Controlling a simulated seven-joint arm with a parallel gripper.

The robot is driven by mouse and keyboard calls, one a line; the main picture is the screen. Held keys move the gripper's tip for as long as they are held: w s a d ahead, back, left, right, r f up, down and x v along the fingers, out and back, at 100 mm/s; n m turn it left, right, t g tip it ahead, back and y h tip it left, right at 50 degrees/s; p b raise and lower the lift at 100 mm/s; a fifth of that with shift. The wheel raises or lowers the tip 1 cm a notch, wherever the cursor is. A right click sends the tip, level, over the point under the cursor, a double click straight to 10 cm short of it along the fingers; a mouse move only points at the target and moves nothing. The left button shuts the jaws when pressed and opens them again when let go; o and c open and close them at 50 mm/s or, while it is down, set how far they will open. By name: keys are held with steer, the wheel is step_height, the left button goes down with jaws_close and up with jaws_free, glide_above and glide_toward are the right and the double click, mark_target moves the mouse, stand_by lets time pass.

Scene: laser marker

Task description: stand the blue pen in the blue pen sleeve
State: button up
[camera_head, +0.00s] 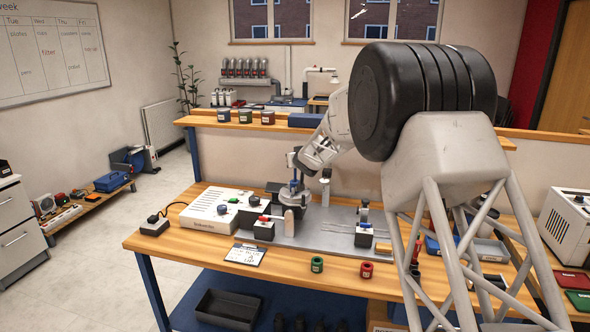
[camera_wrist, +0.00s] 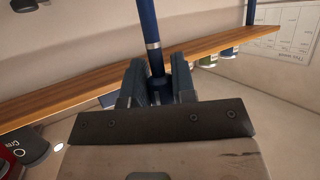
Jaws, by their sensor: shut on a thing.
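My gripper (camera_wrist: 157,85) is shut on the blue pen (camera_wrist: 150,25), which has a silver band and stands roughly upright between the fingers in the wrist view. In the head view my gripper (camera_head: 300,162) is at the back of the bench, above the grey plate, close to a blue-and-grey fixture. I cannot make out a blue pen sleeve for certain; my arm covers part of the bench. A green sleeve (camera_head: 317,264) and a red sleeve (camera_head: 366,270) stand at the bench's front edge.
On the grey plate (camera_head: 320,232) stand small posts and black blocks. A white control box (camera_head: 214,209) is left of it, and a clipboard (camera_head: 245,255) lies in front. A shelf (camera_head: 345,129) with jars runs behind. The front strip around the sleeves is mostly clear.

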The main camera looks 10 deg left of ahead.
steer(key=shift+w, duration=0.1)
stand_by(0.3)
steer(key=shift+w+a+f, duration=0.1)
steer(key=shift+w+a, duration=0.05)
steer(key=shift+w, duration=0.1)
steer(key=shift+f, duration=1.7)
steer(key=shift+f, duration=0.1)
steer(key=o, duration=0.9)
steer(key=shift+v, duration=6.05)
